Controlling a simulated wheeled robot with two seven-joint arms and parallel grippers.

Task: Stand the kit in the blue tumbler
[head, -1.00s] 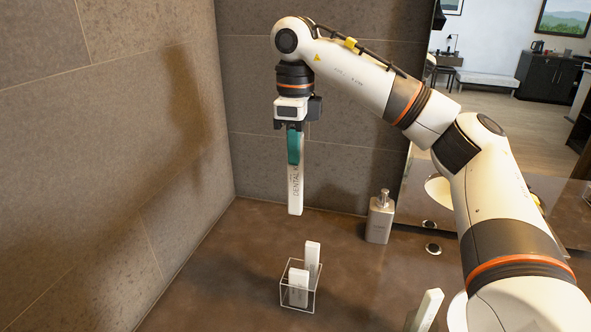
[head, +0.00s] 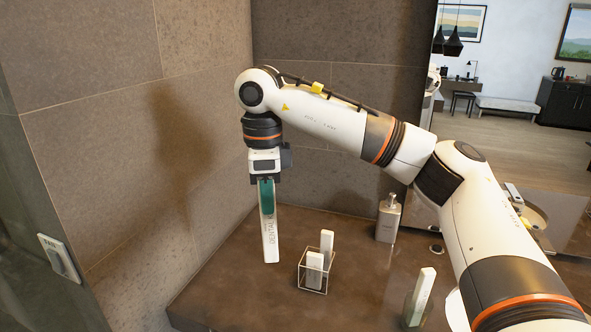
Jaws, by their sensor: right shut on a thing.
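My right gripper (head: 265,180) is shut on the top of the dental kit, near its teal end. The kit (head: 269,232) is a long, slim white box with dark lettering. It hangs nearly upright, slightly tilted, to the left of the clear box in the picture; I cannot tell its exact height above the counter. No tumbler is clearly blue in view. A see-through glass (head: 409,309) at the lower right seems to surround a white slim box (head: 424,290) that leans in it; its tint is hard to tell. My left gripper is out of view.
A clear square holder (head: 304,281) with two white boxes (head: 314,269) stands on the brown counter (head: 235,300). A soap dispenser (head: 388,219) stands behind it. Tiled walls (head: 130,150) close off the left and back. The counter's left front is bare.

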